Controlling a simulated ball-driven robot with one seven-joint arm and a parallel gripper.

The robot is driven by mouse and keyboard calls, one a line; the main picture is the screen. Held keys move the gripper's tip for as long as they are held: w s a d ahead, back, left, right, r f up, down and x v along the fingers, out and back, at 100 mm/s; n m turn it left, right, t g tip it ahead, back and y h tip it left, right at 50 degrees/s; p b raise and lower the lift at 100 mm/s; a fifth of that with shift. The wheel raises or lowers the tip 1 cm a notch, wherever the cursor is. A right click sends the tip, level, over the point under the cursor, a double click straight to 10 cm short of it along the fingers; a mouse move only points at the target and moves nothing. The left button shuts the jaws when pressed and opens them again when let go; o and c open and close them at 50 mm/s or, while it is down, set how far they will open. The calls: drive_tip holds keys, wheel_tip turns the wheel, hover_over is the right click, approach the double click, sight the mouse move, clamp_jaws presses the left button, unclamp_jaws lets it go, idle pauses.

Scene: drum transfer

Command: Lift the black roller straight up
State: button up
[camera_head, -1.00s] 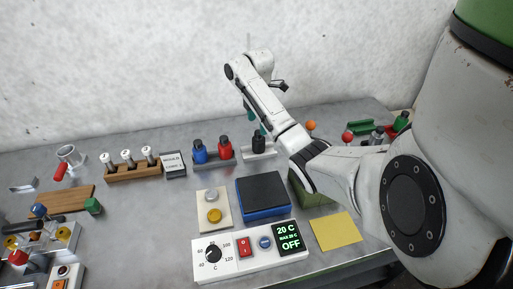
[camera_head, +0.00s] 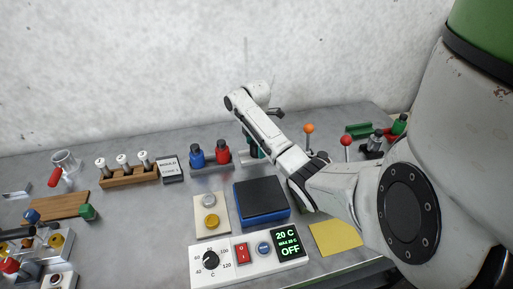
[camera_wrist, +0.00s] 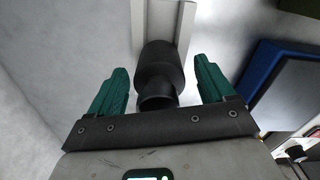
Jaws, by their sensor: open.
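The black roller (camera_wrist: 160,72) stands between the two green fingers of my gripper (camera_wrist: 158,88) in the wrist view. Clear gaps show on both sides, so the fingers do not touch it. My gripper is open. The roller sits at a light grey holder (camera_wrist: 188,20), whose walls show beyond it. In the head view my arm hides the roller, and only a green finger of my gripper (camera_head: 250,143) shows there. A bit of the holder (camera_head: 245,158) shows beside my arm.
Blue (camera_head: 196,154) and red (camera_head: 222,151) rollers stand in a grey holder just left of my gripper. A blue box with a dark top (camera_head: 261,198) lies in front. Orange (camera_head: 308,129) and red balls on stems stand to the right. The back wall is behind.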

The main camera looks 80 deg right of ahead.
drive_tip(key=c, duration=1.4)
drive_tip(key=shift+r, duration=0.15)
